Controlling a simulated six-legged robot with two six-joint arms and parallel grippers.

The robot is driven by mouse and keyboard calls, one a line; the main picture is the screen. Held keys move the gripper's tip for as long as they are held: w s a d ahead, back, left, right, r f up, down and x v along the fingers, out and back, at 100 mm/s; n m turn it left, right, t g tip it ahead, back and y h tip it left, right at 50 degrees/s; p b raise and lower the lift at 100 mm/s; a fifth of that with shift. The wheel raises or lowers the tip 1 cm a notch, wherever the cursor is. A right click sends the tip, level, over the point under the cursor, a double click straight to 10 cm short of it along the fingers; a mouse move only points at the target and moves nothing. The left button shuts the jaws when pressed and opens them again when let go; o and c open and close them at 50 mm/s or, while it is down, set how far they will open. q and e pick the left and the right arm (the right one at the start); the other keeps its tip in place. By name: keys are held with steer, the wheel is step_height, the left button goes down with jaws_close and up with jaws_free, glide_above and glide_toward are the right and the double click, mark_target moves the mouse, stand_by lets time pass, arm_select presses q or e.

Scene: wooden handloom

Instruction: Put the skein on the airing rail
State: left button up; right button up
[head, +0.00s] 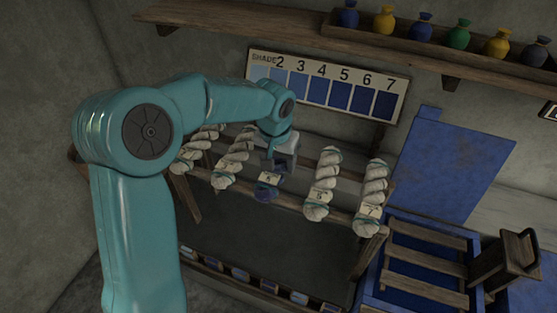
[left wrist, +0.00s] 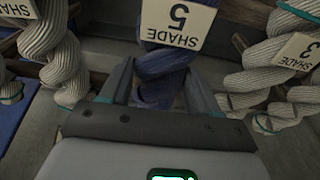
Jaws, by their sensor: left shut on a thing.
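My left gripper (head: 281,150) reaches down over the wooden airing rail (head: 290,196) from behind the hanging row. It is shut on a dark blue skein (head: 267,191), which sits in the gap between the white skeins. In the left wrist view the blue skein (left wrist: 160,88) runs between the two fingers, with a "SHADE 5" tag (left wrist: 178,22) on it. The gripper hides the skein's upper part in the head view. I cannot tell whether the skein rests on the rail or hangs just clear of it. My right gripper is not in view.
Tagged white skeins (head: 322,184) lie across the rail on both sides, close to the gripper. A shade chart (head: 327,85) hangs on the wall behind, below a shelf (head: 250,27) with coloured bottles. A blue slatted frame (head: 425,262) stands at the right.

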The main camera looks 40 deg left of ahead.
mark_target(276, 166)
arm_select(q)
steer(key=shift+f, duration=0.25)
steer(key=shift+d+r, duration=0.1)
steer(key=shift+f, duration=0.25)
steer(key=o, duration=1.2)
steer(key=shift+w, duration=0.1)
steer(key=shift+c, duration=0.2)
step_height(276, 166, up, 12)
steer(key=s, duration=0.2)
steer(key=shift+d+r, duration=0.2)
